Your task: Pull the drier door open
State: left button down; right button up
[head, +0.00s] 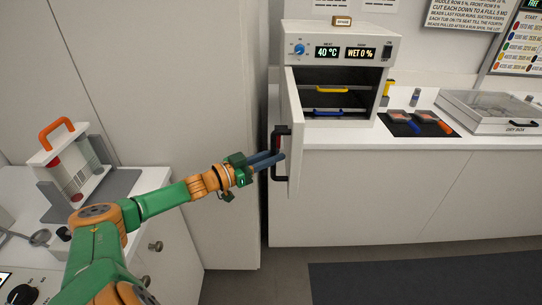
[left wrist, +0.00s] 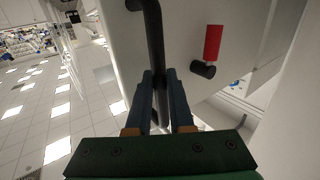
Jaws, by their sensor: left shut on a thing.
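The drier (head: 341,50) is a white box on the counter with a blue knob and displays reading 40 °C and WET 0 %. Its door (head: 292,115) stands swung open on the left side, and the inside shows. The door carries a black bar handle (head: 274,165); the handle also shows in the left wrist view (left wrist: 153,35). My left gripper (head: 272,160) is shut on the handle, with its two blue-grey fingers on either side of the bar. A red piece on a black stub (left wrist: 212,45) sits on the door beside the handle. My right gripper is not in view.
Inside the drier are shelves with a yellow handle (head: 318,88) and a blue handle (head: 328,113). A black mat (head: 398,129) and a lidded box (head: 492,108) lie right of it. A tall white cabinet (head: 215,130) stands left of the door. The floor in front is clear.

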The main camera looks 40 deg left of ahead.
pick_arm(q)
jog(key=shift+s+a+r, duration=0.1)
jog(key=shift+a+r, duration=0.05)
jog(key=shift+a, duration=0.2)
jog(key=c, duration=1.1)
grip_release()
jog(key=shift+r, duration=0.1)
jog(key=o, duration=0.3)
jog(key=shift+f, duration=0.2)
jog(key=p+v, duration=0.3)
jog(key=v, duration=0.4)
